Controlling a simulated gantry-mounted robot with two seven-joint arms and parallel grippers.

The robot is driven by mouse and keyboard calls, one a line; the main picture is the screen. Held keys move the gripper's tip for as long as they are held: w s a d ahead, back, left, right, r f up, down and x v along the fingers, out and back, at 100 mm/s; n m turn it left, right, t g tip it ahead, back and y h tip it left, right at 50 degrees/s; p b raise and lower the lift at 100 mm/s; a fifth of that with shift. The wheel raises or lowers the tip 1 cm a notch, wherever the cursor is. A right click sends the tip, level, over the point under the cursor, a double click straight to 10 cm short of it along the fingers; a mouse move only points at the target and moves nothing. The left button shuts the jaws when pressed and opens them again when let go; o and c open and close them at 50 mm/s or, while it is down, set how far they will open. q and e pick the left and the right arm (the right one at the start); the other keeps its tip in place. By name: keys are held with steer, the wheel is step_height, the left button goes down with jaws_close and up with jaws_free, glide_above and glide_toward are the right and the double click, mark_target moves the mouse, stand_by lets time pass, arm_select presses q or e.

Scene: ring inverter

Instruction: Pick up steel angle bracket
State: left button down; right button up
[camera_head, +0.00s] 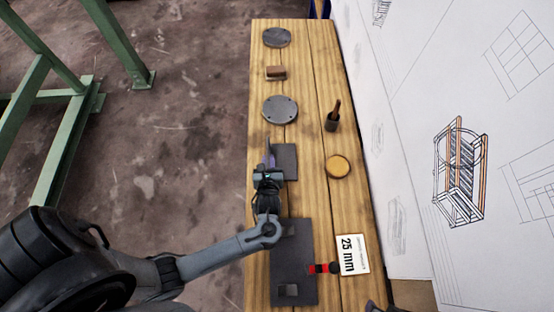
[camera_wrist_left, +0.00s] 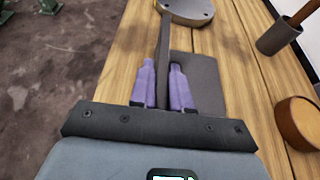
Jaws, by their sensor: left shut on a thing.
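The steel angle bracket (camera_head: 286,163) is a dark grey L-shape on the wooden bench, with one flat flange to the right and one upright flange. In the left wrist view, the upright flange of the bracket (camera_wrist_left: 165,50) stands between the two purple fingers. My left gripper (camera_head: 268,160) is shut on this flange; its fingers (camera_wrist_left: 164,85) press from both sides. The flat flange appears to be at bench level; I cannot tell if it touches. A small dark tip at the bottom edge of the head view may be my right gripper (camera_head: 372,306), mostly cut off.
Beyond the bracket lie a round steel disc (camera_head: 280,109), a brown block (camera_head: 275,73) and another disc (camera_head: 277,38). To the right are a dark cup with a handle (camera_head: 332,121) and a round yellow-topped piece (camera_head: 337,166). Nearer are a dark plate (camera_head: 290,250) and a "25 mm" card (camera_head: 353,254).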

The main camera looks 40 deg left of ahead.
arm_select(q)
steer(key=shift+w+r, duration=0.1)
steer(key=shift+r, duration=0.15)
